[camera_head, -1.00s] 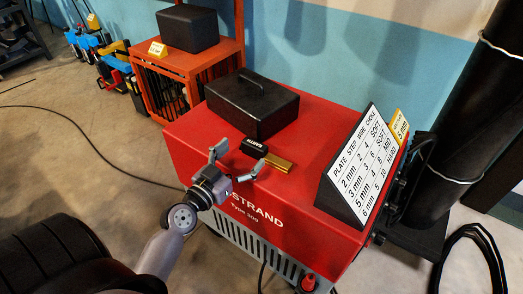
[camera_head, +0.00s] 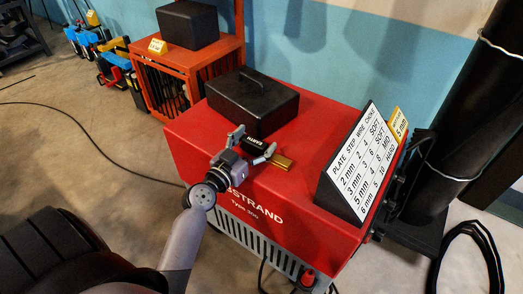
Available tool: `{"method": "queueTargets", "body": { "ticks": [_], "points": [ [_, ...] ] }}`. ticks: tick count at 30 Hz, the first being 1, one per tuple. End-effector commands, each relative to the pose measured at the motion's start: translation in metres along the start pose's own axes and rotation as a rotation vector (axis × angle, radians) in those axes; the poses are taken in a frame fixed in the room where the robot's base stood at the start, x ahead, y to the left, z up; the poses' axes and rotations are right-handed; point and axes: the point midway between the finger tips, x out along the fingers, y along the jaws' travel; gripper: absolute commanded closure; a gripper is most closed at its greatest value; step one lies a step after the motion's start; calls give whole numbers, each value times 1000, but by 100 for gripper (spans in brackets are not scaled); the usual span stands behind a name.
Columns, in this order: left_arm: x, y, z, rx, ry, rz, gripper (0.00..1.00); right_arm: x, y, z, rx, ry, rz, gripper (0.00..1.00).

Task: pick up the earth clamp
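The earth clamp lies on top of the red welding machine (camera_head: 188,137). It has a black labelled body (camera_head: 254,144) and a brass-coloured end (camera_head: 281,161) pointing to the lower right. My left gripper (camera_head: 251,146) is open, its two grey fingers spread. One fingertip is at the left end of the black body and the other is in front of its right part. I cannot tell whether either finger touches it. My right gripper is not in view.
A black box with a handle (camera_head: 254,104) stands just behind the clamp. A sign board with a plate table (camera_head: 362,165) stands at the machine's right end. An orange cage (camera_head: 150,90) with a black box on top is at the back left.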

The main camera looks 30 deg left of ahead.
Motion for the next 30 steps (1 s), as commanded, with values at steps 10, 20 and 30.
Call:
{"method": "queueTargets", "body": {
  "ticks": [10,20,30],
  "points": [
    [0,0,0,0,0,0,50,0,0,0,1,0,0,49],
    [0,0,0,0,0,0,72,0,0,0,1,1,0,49],
    [0,0,-2,0,3,0,78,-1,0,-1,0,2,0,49]
  ]
}}
